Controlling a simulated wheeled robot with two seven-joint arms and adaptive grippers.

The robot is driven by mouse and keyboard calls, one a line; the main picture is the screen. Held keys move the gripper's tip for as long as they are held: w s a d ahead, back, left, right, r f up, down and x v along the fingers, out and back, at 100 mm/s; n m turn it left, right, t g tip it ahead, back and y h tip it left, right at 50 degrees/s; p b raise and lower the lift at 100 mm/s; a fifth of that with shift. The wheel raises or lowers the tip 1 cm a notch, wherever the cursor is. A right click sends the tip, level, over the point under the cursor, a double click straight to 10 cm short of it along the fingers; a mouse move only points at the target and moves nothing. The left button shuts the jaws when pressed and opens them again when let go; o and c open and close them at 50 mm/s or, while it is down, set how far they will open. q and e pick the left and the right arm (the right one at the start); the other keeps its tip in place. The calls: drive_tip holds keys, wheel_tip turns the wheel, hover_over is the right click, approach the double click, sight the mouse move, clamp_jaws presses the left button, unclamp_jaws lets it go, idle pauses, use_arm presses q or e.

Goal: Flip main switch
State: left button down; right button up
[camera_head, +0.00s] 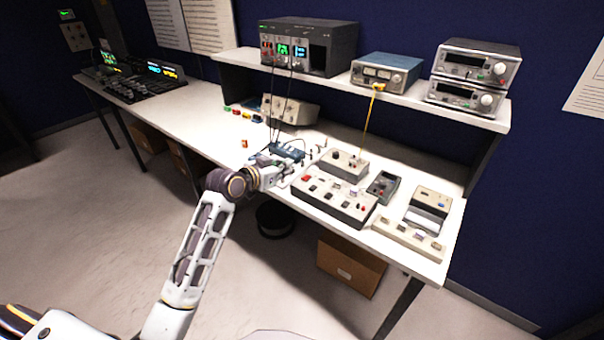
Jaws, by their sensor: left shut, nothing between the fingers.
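A sloped grey control panel (334,199) lies on the white workbench, with a red switch (306,178) near its left end and several dark switches and small red knobs along its top. Which control is the main switch cannot be told at this size. My left gripper (286,170) is shut and empty at the bench's front edge, just left of the panel's left end. Whether its fingertips touch the panel cannot be told. My right gripper is not in view.
A blue device (287,152) with dark cables stands just behind my left gripper. A grey box (343,165), a handheld meter (383,186) and a low switch strip (408,238) surround the panel. A shelf (400,99) with instruments runs above. Bench space to the left is mostly clear.

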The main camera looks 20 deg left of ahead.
use_arm(q)
drive_tip(key=shift+w, duration=0.1)
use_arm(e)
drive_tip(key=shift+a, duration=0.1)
use_arm(q)
hover_over(306, 177)
drive_tip(key=s+a, duration=0.1)
drive_tip(key=s, duration=0.3)
drive_tip(key=shift+w+a+f+p, duration=0.15)
drive_tip(key=shift+f+p, duration=0.2)
drive_tip(key=shift+f, duration=1.1)
drive_tip(key=shift+x, duration=0.95)
drive_tip(key=shift+w+f, duration=0.1)
drive_tip(key=shift+f, duration=0.15)
drive_tip(key=shift+s+f, duration=0.1)
drive_tip(key=shift+f, duration=0.65)
drive_tip(key=shift+s+f, duration=0.15)
drive_tip(key=shift+f, duration=0.85)
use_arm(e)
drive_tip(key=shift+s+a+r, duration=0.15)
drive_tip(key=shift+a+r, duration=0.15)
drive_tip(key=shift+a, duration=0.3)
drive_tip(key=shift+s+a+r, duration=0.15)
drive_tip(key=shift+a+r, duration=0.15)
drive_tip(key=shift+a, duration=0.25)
use_arm(q)
drive_tip(key=shift+a+f, duration=0.1)
drive_tip(key=shift+f, duration=0.1)
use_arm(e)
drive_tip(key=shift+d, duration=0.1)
